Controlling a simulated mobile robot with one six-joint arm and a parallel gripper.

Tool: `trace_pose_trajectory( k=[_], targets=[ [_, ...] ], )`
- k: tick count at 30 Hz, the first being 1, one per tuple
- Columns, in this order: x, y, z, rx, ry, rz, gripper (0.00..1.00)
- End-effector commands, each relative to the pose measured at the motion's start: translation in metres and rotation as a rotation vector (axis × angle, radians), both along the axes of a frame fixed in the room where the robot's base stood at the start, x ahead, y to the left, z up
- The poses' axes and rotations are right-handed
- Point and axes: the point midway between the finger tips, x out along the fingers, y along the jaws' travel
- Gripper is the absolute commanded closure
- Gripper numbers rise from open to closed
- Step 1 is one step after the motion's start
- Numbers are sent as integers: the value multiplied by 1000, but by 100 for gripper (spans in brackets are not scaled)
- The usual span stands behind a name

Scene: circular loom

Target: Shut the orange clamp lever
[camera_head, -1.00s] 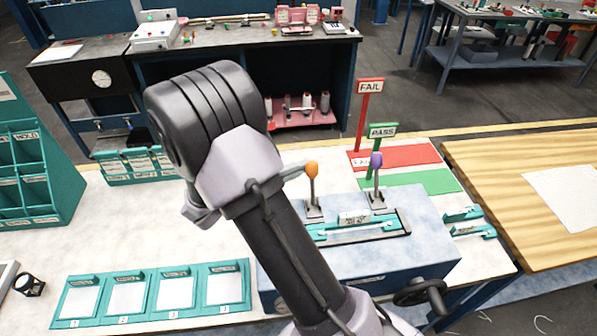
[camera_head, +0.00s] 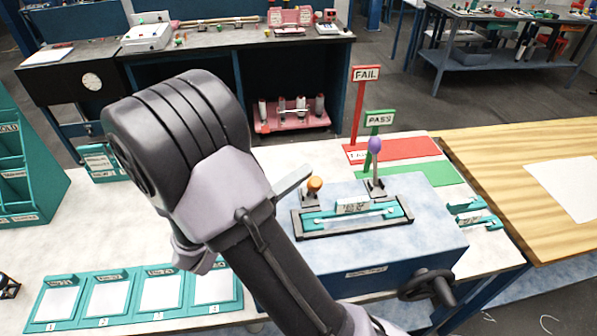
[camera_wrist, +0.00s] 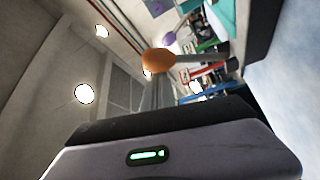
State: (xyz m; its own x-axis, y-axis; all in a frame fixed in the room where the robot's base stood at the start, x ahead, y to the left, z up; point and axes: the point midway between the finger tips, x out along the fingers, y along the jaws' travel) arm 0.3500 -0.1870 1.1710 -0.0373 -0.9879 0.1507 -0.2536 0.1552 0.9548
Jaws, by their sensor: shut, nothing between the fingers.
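The orange clamp lever (camera_head: 314,185) stands at the left rear of the blue box. It leans toward the camera, its orange knob low over its base. In the wrist view the orange knob (camera_wrist: 158,60) is just beyond my fingertips. My gripper (camera_head: 304,173) is shut and empty, its tip just left of and behind the knob; whether they touch I cannot tell. It also shows in the wrist view (camera_wrist: 155,90). The purple-knobbed lever (camera_head: 374,160) stands upright to the right. A teal strip holder (camera_head: 345,219) lies in the black frame in front of both levers.
The blue box (camera_head: 385,252) has a black handwheel (camera_head: 427,287) at its front right. Red FAIL (camera_head: 366,75) and green PASS (camera_head: 379,118) signs stand behind. Several teal trays (camera_head: 140,297) lie left. My arm hides part of the box's left side.

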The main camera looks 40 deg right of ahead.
Motion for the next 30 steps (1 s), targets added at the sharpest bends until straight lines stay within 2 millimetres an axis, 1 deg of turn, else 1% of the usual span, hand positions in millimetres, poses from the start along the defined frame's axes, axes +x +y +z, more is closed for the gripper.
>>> trace_pose_trajectory(
  k=[24,27,30],
  targets=[
    [-4,2,-4,0,4,-6,100],
    [-3,3,-1,0,4,-5,100],
    [1,7,9,1,3,-4,100]
  ],
)
